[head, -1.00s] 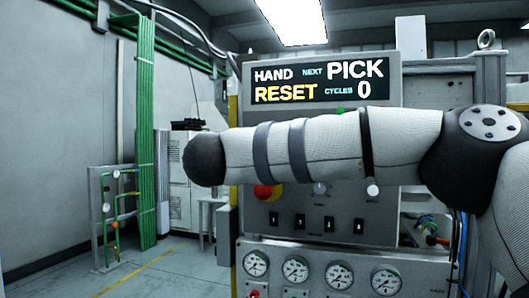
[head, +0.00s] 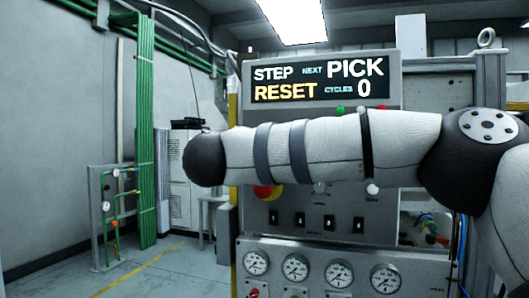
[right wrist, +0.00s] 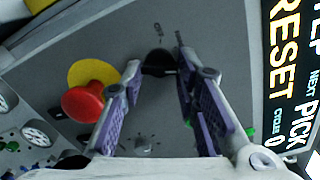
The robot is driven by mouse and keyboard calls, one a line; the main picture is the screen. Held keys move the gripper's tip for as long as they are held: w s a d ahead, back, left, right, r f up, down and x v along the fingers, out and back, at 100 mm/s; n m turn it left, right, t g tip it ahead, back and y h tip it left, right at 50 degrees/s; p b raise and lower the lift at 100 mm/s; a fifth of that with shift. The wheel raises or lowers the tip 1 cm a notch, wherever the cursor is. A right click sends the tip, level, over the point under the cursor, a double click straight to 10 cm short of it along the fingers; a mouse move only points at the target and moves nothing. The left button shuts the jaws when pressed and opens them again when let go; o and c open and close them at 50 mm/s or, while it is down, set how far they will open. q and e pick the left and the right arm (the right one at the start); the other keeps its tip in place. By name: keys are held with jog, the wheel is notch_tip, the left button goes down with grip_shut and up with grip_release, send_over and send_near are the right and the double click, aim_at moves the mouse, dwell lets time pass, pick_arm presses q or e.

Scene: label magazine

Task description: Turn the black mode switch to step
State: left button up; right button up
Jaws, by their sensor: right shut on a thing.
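The black mode switch (right wrist: 157,63) is on the grey control panel in the right wrist view. My right gripper (right wrist: 159,58) has its purple-padded fingers on either side of the switch and is shut on it. The fingertips hide part of the switch. In the head view my right arm covers the switch, and the gripper cannot be seen there. The display (head: 318,80) reads STEP, NEXT PICK, RESET and CYCLES 0. My left gripper is in neither view.
A red emergency button (right wrist: 83,104) on a yellow disc sits beside the fingers. A small grey knob (right wrist: 144,145) and green buttons are on the same panel. Pressure gauges (head: 296,269) line the lower panel. Open floor lies to the left.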

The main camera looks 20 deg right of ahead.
dwell(0.3)
jog(key=o, duration=1.2)
jog(key=shift+c, duration=0.2)
jog(key=v, duration=1.2)
